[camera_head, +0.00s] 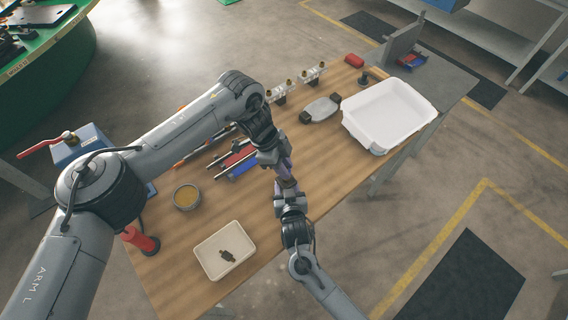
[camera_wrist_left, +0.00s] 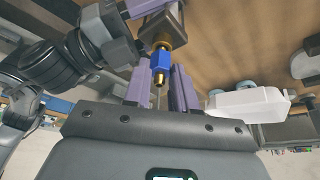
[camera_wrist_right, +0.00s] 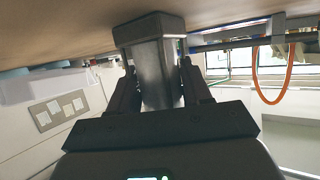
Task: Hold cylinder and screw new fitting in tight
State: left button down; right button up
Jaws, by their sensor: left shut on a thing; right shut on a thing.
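In the left wrist view a blue fitting with brass ends (camera_wrist_left: 160,61) is between the purple fingers of my left gripper (camera_wrist_left: 159,80), which is shut on it. Its upper brass end meets the dark end block of the cylinder (camera_wrist_left: 172,22); I cannot tell how deep it sits. In the right wrist view my right gripper (camera_wrist_right: 161,84) is shut on the grey cylinder body (camera_wrist_right: 160,62). In the head view my left gripper (camera_head: 284,177) and right gripper (camera_head: 290,193) meet above the front of the bench, largely hiding the fitting and cylinder.
On the wooden bench (camera_head: 180,285) are a shallow tray (camera_head: 204,268) holding a dark part (camera_head: 228,256), a round tin (camera_head: 187,197), rods and cylinders (camera_head: 232,158), brass-topped valve parts (camera_head: 280,94) and a white bin (camera_head: 388,112). A red-handled vise (camera_head: 72,146) stands left.

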pick_arm(q)
jog(key=shift+f, duration=0.25)
jog(key=c, duration=0.8)
grip_release()
jog(key=shift+c, duration=0.2)
jog(key=shift+a+r, duration=0.1)
jog(key=v, duration=1.1)
jog(key=shift+a+r, duration=0.2)
jog(key=shift+r, duration=0.15)
jog(key=shift+w, duration=0.1)
jog(key=shift+c, duration=0.4)
